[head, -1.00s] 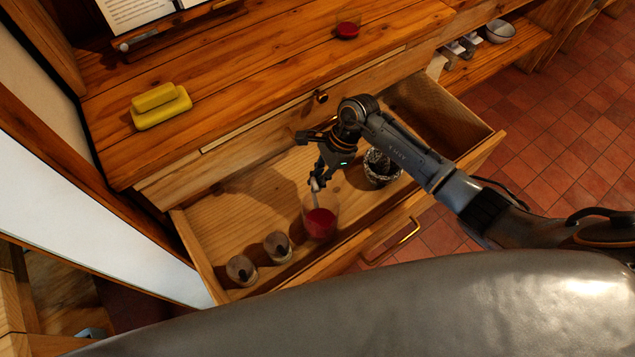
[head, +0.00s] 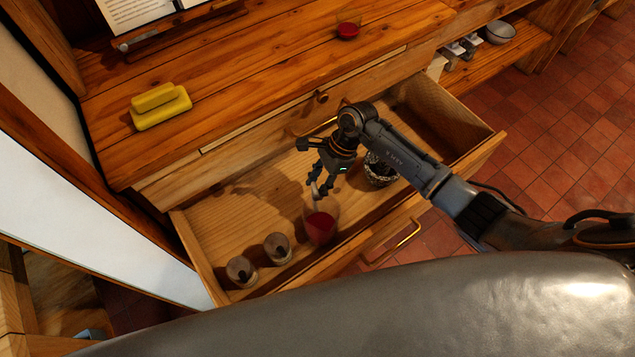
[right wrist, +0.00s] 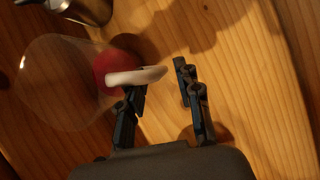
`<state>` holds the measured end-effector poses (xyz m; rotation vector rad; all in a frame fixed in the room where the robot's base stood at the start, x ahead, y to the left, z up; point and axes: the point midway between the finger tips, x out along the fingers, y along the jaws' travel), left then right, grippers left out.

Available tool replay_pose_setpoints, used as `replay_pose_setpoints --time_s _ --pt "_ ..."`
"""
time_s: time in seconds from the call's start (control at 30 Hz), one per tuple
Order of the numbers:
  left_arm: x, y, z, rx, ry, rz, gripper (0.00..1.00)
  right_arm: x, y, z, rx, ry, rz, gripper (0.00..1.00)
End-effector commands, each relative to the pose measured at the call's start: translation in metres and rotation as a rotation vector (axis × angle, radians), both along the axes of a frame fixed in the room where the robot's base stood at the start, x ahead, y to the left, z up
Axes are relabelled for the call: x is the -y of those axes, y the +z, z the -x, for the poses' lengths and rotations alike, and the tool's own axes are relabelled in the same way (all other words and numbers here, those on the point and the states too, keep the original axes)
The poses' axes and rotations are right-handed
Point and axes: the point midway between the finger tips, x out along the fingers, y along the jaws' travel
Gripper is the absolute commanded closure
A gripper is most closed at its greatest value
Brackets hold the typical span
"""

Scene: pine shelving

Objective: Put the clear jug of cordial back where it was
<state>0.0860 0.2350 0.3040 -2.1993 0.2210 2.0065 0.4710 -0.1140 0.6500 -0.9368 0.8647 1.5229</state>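The clear jug (head: 320,229) with red cordial stands in the open drawer, near its front wall. Its pale handle points up toward my right gripper (head: 320,188). In the right wrist view, the clear jug (right wrist: 60,85) lies at the left and its pale handle (right wrist: 140,76) crosses over the left fingertip. The two fingers of my right gripper (right wrist: 160,90) are spread apart, with a gap between the handle's end and the right finger. My left gripper is not in view.
The open drawer (head: 245,205) also holds two small jars (head: 278,247) to the jug's left and a dark patterned container (head: 380,172) to its right. On the counter (head: 240,85) above are a yellow butter dish (head: 160,106) and a glass with red liquid (head: 347,29).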

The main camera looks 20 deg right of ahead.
Motion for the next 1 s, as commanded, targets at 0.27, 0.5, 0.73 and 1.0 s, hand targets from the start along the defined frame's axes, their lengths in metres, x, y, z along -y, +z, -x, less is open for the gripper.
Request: replay_pose_setpoints --time_s 0.27,0.5,0.73,1.0 --pt "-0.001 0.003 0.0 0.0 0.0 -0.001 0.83 0.016 0.034 -0.004 0.006 0.001 0.003 0.66" --pt "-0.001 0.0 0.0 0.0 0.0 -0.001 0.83 0.037 0.081 -0.009 0.004 0.001 0.002 0.66" --pt "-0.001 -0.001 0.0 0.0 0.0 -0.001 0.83 0.048 0.107 -0.011 0.0 0.001 0.0 0.66" --pt "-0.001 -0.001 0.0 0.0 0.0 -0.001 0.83 0.05 0.111 -0.011 -0.001 0.0 0.0 0.66"
